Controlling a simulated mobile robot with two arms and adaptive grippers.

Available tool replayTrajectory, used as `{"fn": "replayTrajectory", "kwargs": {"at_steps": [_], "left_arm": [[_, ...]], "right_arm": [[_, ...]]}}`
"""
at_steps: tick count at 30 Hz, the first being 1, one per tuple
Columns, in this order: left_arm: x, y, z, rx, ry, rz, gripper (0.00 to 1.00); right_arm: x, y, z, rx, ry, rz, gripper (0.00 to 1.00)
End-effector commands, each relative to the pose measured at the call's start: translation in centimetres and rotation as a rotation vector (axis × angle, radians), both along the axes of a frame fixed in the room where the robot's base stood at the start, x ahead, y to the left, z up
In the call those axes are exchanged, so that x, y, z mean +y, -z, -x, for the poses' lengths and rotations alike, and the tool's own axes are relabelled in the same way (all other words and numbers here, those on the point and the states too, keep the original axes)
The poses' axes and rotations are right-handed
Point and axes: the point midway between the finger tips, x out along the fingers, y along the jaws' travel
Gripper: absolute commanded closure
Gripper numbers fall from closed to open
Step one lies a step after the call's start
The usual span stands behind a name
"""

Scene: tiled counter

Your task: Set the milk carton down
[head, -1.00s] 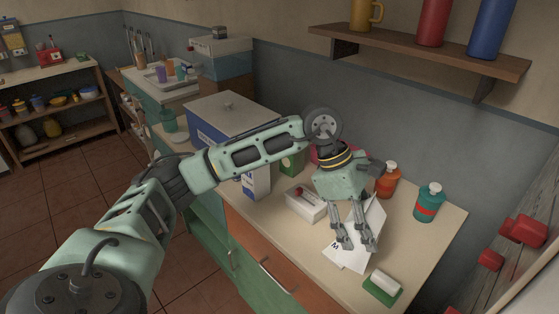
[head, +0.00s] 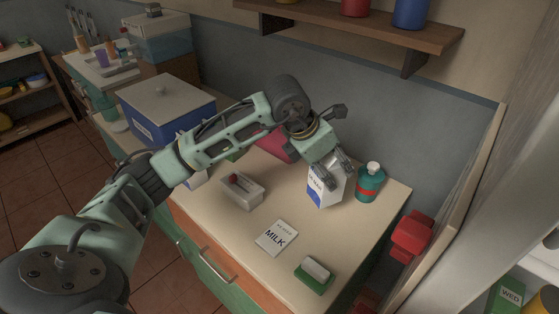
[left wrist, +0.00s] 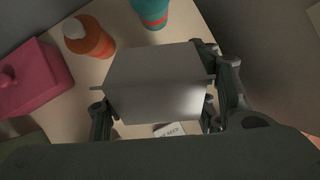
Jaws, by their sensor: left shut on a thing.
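The white and blue milk carton (head: 322,192) is held by my left gripper (head: 328,172) near the back right of the counter, just left of the teal bottle (head: 370,183). The fingers are shut on its upper part. The head view does not show clearly whether its base touches the counter. In the left wrist view the carton's grey-looking top (left wrist: 158,82) lies between the two fingers (left wrist: 160,105). My right gripper is not seen.
A white box with a red item (head: 242,190) and a green block with a white top (head: 315,275) flank the card. An orange bottle (left wrist: 92,38) and a pink-red box (left wrist: 35,78) stand close by. Red objects (head: 411,235) border the right side.

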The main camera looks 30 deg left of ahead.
Motion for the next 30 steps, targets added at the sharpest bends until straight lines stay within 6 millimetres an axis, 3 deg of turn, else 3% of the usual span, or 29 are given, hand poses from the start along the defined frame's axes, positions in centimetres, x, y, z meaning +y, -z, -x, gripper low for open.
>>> {"fn": "replayTrajectory", "kwargs": {"at_steps": [6,12,17,24,30], "left_arm": [[4.8,2.5,-0.8,0.001,-0.004,0.001,1.00],[7.7,4.3,-1.4,-0.002,-0.001,0.002,1.00],[8.3,5.1,-1.5,-0.002,0.001,0.002,1.00],[8.3,8.1,-1.5,-0.003,0.001,0.003,1.00],[8.3,8.9,-1.5,-0.005,0.002,0.002,1.00]], "right_arm": [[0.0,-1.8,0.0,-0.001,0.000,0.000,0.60],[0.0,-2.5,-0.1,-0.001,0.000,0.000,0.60],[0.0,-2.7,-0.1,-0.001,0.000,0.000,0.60],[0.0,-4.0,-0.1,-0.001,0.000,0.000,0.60],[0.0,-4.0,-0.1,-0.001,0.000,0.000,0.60]]}}
